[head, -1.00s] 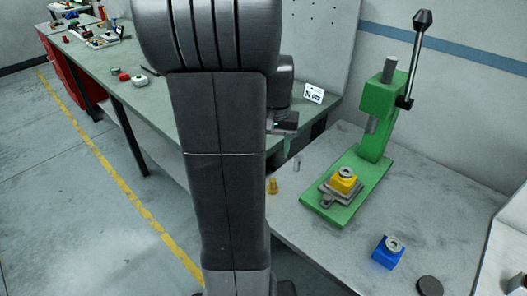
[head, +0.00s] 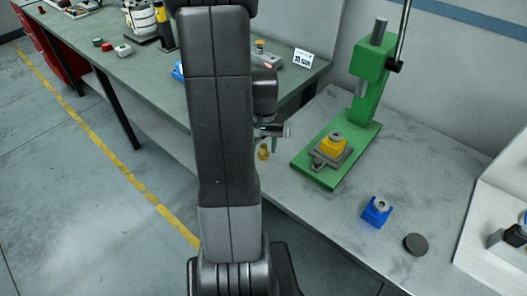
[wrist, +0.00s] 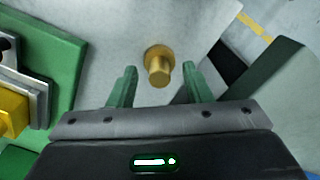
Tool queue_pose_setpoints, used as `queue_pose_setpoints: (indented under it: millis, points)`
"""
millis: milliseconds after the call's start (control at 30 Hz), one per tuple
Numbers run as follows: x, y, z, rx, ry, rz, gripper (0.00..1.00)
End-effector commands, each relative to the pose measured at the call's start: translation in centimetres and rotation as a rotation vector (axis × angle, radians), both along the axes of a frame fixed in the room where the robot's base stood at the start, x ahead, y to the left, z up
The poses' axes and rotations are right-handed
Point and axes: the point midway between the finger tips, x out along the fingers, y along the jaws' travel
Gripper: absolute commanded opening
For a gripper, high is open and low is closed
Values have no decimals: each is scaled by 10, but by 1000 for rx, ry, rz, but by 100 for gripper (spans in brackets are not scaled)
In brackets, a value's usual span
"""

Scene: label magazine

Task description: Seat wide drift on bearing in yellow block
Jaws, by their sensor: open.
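A stepped brass-coloured piece (wrist: 158,65), which looks like a drift, stands on the grey bench. In the wrist view it shows just beyond my open green fingertips (wrist: 157,79), in line with the space between them, with nothing held. In the head view the brass piece (head: 264,153) shows just below my gripper (head: 272,131), whose fingers are hard to make out. The yellow block (head: 331,147) sits on the green press's base, with a grey ring-shaped bearing (head: 336,135) on top. The yellow block's edge (wrist: 12,115) also shows at the wrist view's left.
The green press (head: 368,68) rises behind the yellow block. A blue block (head: 377,212) with a grey ring and a dark disc (head: 415,244) lie on the bench at front right. A green-topped table (head: 140,80) stands behind. My arm hides part of the scene.

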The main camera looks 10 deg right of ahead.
Motion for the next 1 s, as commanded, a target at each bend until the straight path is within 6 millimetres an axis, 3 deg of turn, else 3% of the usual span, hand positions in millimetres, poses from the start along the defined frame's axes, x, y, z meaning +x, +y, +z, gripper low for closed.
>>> queue_pose_setpoints:
  millis: [100, 367, 600, 867, 1000]
  points:
    - [0, 0, -9, 0, 1, 0, 45]
    - [0, 0, -11, 0, -1, 0, 45]
    - [0, 0, -10, 0, -1, 0, 0]
    - [0, 0, -9, 0, -1, 0, 0]
    - [1, 0, 1, 0, -4, 0, 0]
